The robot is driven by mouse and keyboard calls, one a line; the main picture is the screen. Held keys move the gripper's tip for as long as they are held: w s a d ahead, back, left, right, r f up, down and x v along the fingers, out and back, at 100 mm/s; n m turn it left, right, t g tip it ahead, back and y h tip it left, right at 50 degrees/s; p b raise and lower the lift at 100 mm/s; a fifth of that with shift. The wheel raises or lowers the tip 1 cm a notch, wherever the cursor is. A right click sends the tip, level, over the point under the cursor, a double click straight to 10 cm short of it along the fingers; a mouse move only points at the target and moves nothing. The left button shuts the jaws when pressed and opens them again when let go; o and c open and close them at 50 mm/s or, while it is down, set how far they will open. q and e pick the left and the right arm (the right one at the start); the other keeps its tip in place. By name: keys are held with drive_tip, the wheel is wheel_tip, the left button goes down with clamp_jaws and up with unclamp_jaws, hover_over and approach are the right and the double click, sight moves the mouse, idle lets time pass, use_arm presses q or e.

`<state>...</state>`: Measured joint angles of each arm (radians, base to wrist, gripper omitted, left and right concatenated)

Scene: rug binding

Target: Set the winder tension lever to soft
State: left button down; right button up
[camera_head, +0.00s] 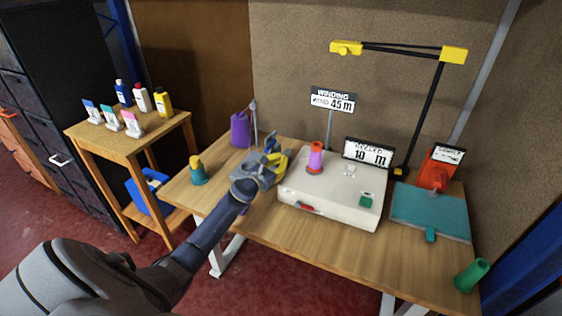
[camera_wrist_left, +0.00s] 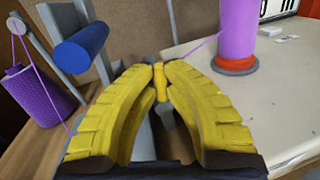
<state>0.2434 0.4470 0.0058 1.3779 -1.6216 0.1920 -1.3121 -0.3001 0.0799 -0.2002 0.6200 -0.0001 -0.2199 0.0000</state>
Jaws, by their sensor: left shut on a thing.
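The winder is a white box (camera_head: 330,195) on the wooden table, with a purple spool (camera_head: 316,154) on a red-orange base; the spool also stands at the upper right of the left wrist view (camera_wrist_left: 237,30). My left gripper (camera_head: 283,160) is at the winder's left rear corner. In the left wrist view its yellow fingers close on a small yellow piece (camera_wrist_left: 160,82), which looks like the tension lever's tip. The fingers hide most of the lever, and no soft marking is readable. My right gripper is not in view.
A purple thread cone (camera_head: 240,131) and a blue roller (camera_wrist_left: 82,43) are close to the left gripper. A green-and-yellow bottle (camera_head: 197,171) stands at the table's left. A sign (camera_head: 332,101) reads 45 m; a display (camera_head: 368,153) reads 10 m. A teal mat (camera_head: 430,208) lies right.

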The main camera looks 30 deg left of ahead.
use_arm(q)
drive_tip(key=shift+a, duration=0.1)
drive_tip(key=shift+s+a+f+n+t+y, duration=0.2)
drive_tip(key=shift+a+n, duration=0.25)
drive_tip(key=shift+n, duration=1.05)
drive_tip(key=shift+w+a+f+n+t+y, duration=0.1)
drive_tip(key=shift+a+n+t, duration=0.35)
drive_tip(key=shift+n, duration=1.05)
drive_tip(key=shift+s+a+f+n+t+y, duration=0.15)
drive_tip(key=shift+a+n, duration=0.35)
drive_tip(key=shift+n, duration=1)
drive_tip(key=c, duration=1.4)
unclamp_jaws()
drive_tip(key=s+f, duration=0.1)
drive_tip(key=s, duration=1)
drive_tip(key=shift+s+f, duration=0.35)
drive_tip(key=shift+s, duration=0.05)
